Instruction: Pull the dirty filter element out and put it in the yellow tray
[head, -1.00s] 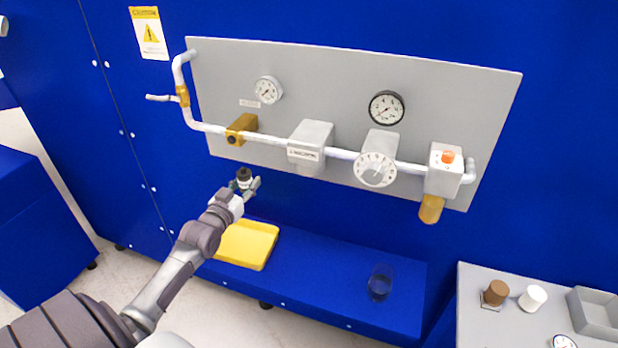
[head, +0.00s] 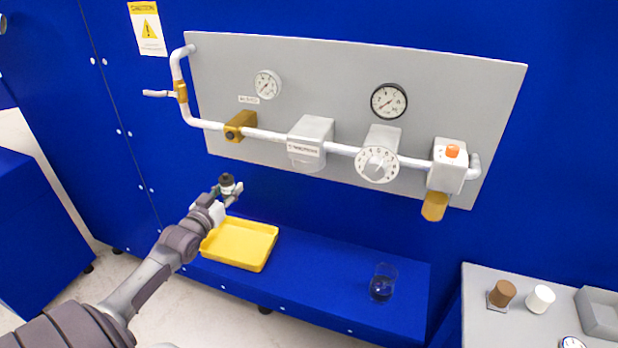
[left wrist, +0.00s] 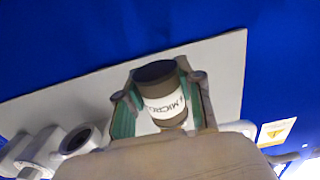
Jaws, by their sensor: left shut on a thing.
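My left gripper (head: 229,189) is shut on the filter element (head: 227,179), a small cylinder with a dark top and a white band. In the left wrist view the element (left wrist: 165,101) sits between the green finger pads, with printed letters on the band and a brownish lower end. The gripper holds it in the air, in front of the blue wall and above the back left part of the yellow tray (head: 258,266) in the head view. The tray lies on the blue shelf and looks empty, though my gripper and wrist hide its left corner. My right gripper is out of view.
A clear bowl (head: 382,283) with dark contents stands on the shelf (head: 330,276). The grey panel (head: 455,95) above carries pipes, gauges and housings. A brown cylinder (head: 502,293), a white cylinder (head: 539,299) and a grey bin (head: 600,312) are on the bench at right.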

